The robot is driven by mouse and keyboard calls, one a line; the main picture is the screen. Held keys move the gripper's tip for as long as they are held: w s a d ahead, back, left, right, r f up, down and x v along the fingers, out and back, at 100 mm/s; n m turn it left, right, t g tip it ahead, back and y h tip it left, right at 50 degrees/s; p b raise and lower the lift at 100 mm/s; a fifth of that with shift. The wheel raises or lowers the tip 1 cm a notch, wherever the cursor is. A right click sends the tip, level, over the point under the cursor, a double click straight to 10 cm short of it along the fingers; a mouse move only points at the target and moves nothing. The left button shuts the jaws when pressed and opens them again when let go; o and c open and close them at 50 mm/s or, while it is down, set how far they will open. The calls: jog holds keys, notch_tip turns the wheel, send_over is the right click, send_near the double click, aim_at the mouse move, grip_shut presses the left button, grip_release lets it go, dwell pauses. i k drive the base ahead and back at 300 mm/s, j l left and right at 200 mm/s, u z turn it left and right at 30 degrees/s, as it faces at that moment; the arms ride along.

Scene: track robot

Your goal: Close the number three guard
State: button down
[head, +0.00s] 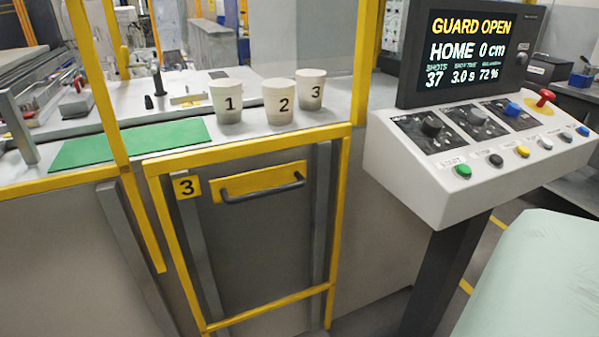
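The number three guard is a grey panel (265,240) in a yellow frame, low on the front of the machine. A yellow plate with a black 3 (187,187) marks its upper left. A dark bar handle (262,189) on a yellow backing crosses its upper part. The panel sits below the counter top. The screen (468,52) on the control console reads GUARD OPEN, HOME 0 cm. My gripper is not in view, so its state and its distance from the handle do not show.
Cups marked 1 (227,103), 2 (278,103) and 3 (310,90) stand on the counter just above the guard. A green mat (130,144) lies to their left. The button console (480,150) juts out at right on a dark post. A pale green surface (535,280) fills the lower right.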

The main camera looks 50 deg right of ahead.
aim_at(234, 190)
jog(key=z, duration=1.05)
jog(key=k+l+u, duration=0.15)
jog(key=l, duration=0.15)
jog(key=k+l+u, duration=0.15)
jog(key=k+l, duration=0.05)
jog(key=l, duration=0.1)
